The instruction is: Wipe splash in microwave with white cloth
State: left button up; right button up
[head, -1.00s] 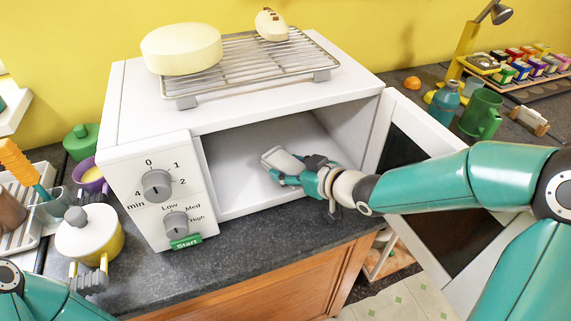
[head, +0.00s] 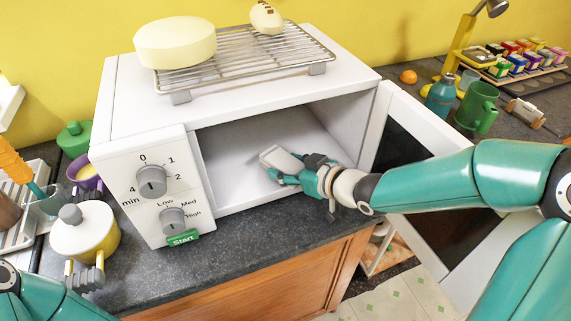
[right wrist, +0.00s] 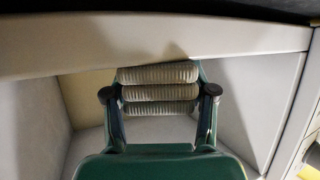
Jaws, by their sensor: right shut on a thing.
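The microwave (head: 128,152) is white and stands on the counter with its door (head: 435,135) swung open to the right. My right gripper (head: 290,172) reaches into the front of the cavity, low above its floor. It is shut on the white cloth (head: 277,158), which shows as a pale, flat piece at the fingertips. In the right wrist view, ribbed finger surfaces (right wrist: 158,92) fill the middle, and the cloth cannot be told apart there. No splash can be made out on the visible cavity walls or floor. My left gripper (head: 85,275) is low at the left, near the lidded pot; its jaw opening is unclear.
A wire rack (head: 255,55) and a pale round cheese (head: 175,42) are on top of the microwave. A white-lidded yellow pot (head: 85,233) and a purple cup (head: 85,175) stand at its left. A green mug (head: 477,106) and bottle (head: 441,95) stand behind the open door.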

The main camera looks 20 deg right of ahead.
jog(key=shift+s+d+b, duration=0.1)
jog(key=shift+s+b, duration=0.2)
jog(key=shift+s, duration=2.05)
jog(key=shift+a+f+b, duration=0.2)
jog(key=shift+a+b, duration=0.35)
jog(key=shift+b, duration=0.1)
jog(key=shift+s+a+b, duration=0.1)
jog(key=shift+a+b, duration=0.45)
jog(key=shift+a, duration=0.05)
jog(key=shift+s+a+r, duration=0.1)
jog(key=shift+a+r, duration=0.05)
jog(key=shift+r, duration=0.05)
jog(key=shift+f, duration=0.15)
jog(key=shift+w+a, duration=0.1)
jog(key=shift+w, duration=2.1)
